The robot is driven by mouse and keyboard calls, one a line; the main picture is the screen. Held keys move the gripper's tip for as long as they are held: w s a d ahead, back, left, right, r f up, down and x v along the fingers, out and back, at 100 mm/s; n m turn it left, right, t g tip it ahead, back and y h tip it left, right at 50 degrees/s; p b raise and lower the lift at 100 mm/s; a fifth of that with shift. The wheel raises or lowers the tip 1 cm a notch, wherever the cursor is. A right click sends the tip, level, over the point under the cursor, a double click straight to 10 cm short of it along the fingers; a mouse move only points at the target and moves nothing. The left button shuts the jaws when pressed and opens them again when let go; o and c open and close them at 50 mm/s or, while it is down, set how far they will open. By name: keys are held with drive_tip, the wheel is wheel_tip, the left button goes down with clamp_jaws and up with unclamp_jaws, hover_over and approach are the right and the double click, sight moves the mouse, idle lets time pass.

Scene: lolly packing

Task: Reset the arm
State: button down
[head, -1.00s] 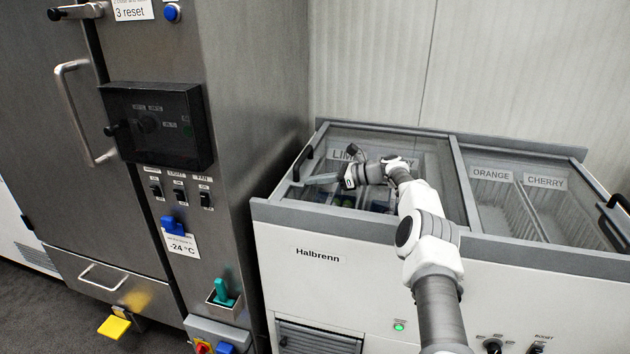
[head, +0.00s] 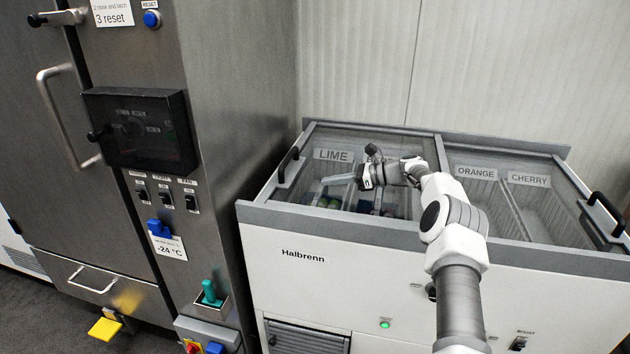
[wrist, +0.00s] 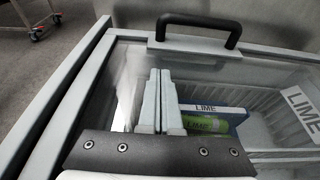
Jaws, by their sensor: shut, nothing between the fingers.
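My gripper (head: 345,181) is over the left glass lid of the white Halbrenn chest freezer (head: 300,225) in the head view, with my arm reaching in from the lower right. In the wrist view my gripper (wrist: 161,80) has its two pale fingers pressed together, with nothing between them. Beneath the glass lie a blue-and-white LIME box and a green lime pack (wrist: 205,124). The black lid handle (wrist: 200,22) is just beyond the fingertips in the wrist view. I cannot tell how far the fingers are above the glass.
A tall steel cabinet (head: 225,110) with a latch handle, switches and a dark control box (head: 140,131) stands close on the left. A yellow pedal (head: 105,328) sticks out near the floor. ORANGE and CHERRY compartments lie under the right lid, which has a black handle (head: 605,213).

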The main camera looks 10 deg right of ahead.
sight(344, 193)
drive_tip(key=v, duration=0.4)
drive_tip(key=shift+r, duration=0.15)
drive_tip(key=s+a+r+n+g+h+p, duration=0.1)
drive_tip(key=s+a+r+n+h, duration=0.1)
drive_tip(key=s+a+r+n, duration=0.3)
drive_tip(key=s+a+r+n+g+h+p, duration=0.1)
drive_tip(key=a+r+p, duration=0.15)
drive_tip(key=r, duration=0.35)
drive_tip(key=s+a+r+n+h+p, duration=0.1)
drive_tip(key=s+a+r+n+h, duration=0.15)
drive_tip(key=s+r, duration=0.3)
drive_tip(key=s+a+r+n+h+p, duration=0.1)
drive_tip(key=s+r+n+h, duration=0.2)
drive_tip(key=s+r, duration=0.3)
drive_tip(key=s+d+n+h+p, duration=0.1)
drive_tip(key=s+n, duration=0.2)
drive_tip(key=s, duration=0.7)
drive_tip(key=s+d+r+n+t+h+p, duration=0.1)
drive_tip(key=s+n, duration=0.3)
drive_tip(key=s, duration=0.7)
drive_tip(key=s+d+r+n+t+h+p, duration=0.1)
drive_tip(key=s+d+n+h+p, duration=0.1)
drive_tip(key=s, duration=0.8)
drive_tip(key=shift+d+n+h+p, duration=0.35)
drive_tip(key=shift+n+h+p, duration=0.25)
drive_tip(key=shift+n, duration=0.35)
drive_tip(key=shift+s, duration=0.1)
